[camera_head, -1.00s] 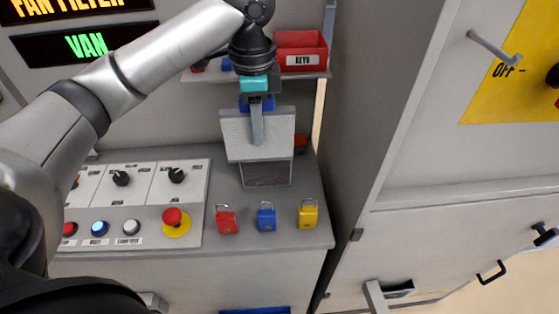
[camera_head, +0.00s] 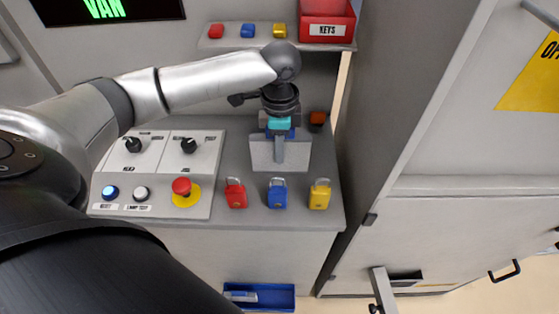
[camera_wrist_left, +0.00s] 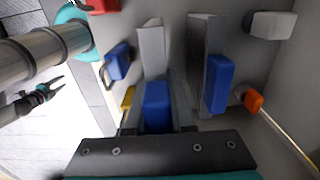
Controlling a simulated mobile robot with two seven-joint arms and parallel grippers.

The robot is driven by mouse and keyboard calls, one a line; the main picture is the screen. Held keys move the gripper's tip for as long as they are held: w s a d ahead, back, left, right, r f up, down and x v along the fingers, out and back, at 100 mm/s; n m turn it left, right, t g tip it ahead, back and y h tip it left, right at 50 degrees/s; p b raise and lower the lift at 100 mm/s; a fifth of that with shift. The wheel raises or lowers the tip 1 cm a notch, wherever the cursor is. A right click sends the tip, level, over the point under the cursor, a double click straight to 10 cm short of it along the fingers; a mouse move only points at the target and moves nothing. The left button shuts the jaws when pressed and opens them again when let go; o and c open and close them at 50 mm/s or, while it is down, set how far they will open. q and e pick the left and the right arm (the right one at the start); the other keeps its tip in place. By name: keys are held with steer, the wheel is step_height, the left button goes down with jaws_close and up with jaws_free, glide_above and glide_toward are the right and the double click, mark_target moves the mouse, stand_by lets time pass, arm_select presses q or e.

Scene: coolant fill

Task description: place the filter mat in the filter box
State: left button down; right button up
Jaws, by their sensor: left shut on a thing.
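My left gripper (camera_head: 279,160) comes down from the arm at the left, below its teal ring, and is shut on the filter mat (camera_head: 298,156), a light grey flat panel. One grey finger lies across the mat's front. The mat stands roughly upright on the grey bench where the filter box was visible. The filter box is hidden behind or under the mat, so I cannot tell whether the mat is seated inside it. The left wrist view shows blue blocks and grey plates close up; which plate is mat or box is unclear. My right gripper does not show in the head view.
Red (camera_head: 236,194), blue (camera_head: 277,194) and yellow (camera_head: 319,195) padlocks stand along the bench's front edge. A control panel (camera_head: 160,165) lies to the left. A tall grey cabinet (camera_head: 385,130) bounds the right. Above is a shelf with a red keys box (camera_head: 327,22).

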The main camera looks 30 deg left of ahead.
mark_target(279, 171)
arm_select(q)
step_height(279, 171, down, 4)
steer(key=shift+f+b, duration=0.2)
steer(key=shift+b, duration=0.1)
steer(key=c, duration=0.8)
jaws_free()
steer(key=shift+f, duration=0.1)
